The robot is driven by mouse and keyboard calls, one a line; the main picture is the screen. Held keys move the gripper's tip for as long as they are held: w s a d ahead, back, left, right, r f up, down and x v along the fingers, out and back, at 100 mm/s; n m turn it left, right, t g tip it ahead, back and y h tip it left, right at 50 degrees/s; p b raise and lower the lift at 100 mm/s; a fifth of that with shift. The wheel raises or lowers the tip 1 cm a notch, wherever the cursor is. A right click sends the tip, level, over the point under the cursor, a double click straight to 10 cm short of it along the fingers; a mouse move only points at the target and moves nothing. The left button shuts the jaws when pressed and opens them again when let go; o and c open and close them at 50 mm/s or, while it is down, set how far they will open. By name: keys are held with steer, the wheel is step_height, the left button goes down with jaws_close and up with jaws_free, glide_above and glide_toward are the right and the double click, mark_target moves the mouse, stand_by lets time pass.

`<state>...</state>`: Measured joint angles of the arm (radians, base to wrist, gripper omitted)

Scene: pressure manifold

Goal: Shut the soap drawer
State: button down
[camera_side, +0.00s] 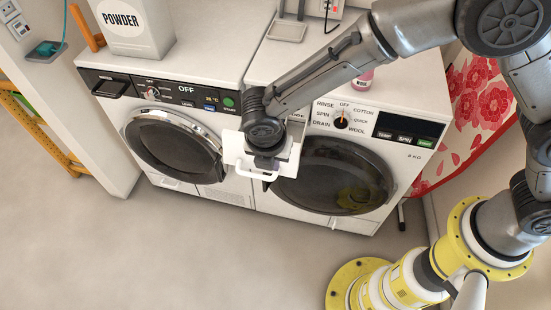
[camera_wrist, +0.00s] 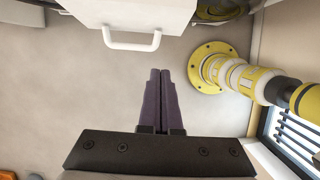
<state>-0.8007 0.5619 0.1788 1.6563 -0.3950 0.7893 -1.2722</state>
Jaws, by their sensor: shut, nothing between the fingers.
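The soap drawer (camera_side: 233,148) is a white box with a white bar handle. It stands out from the front of the right washing machine (camera_side: 385,190), at its upper left. In the wrist view the drawer (camera_wrist: 130,14) is at the top left, with its handle (camera_wrist: 131,43) towards my fingers. My gripper (camera_side: 267,176) is at the drawer in the side view, where my wrist covers much of the drawer and the fingers are mostly hidden. In the wrist view my gripper (camera_wrist: 160,72) is shut and empty; its dark fingertips show just below and right of the handle, with a gap in the picture.
A second washer (camera_side: 170,140) stands on the left, with a powder box (camera_side: 135,35) on top. A red flowered cloth (camera_side: 480,110) hangs at the right. Bare floor (camera_side: 150,250) lies in front. My yellow base is at the lower right.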

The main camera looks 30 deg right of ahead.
mark_target(280, 168)
steer(key=x, duration=0.8)
steer(key=shift+d+f, duration=0.15)
steer(key=w+d, duration=0.1)
steer(key=w+d+f, duration=0.1)
steer(key=w, duration=0.1)
steer(key=shift+d+f, duration=0.1)
steer(key=shift+d, duration=0.25)
steer(key=w+d, duration=1.3)
steer(key=shift+w+d, duration=0.35)
steer(key=shift+s+a, duration=0.1)
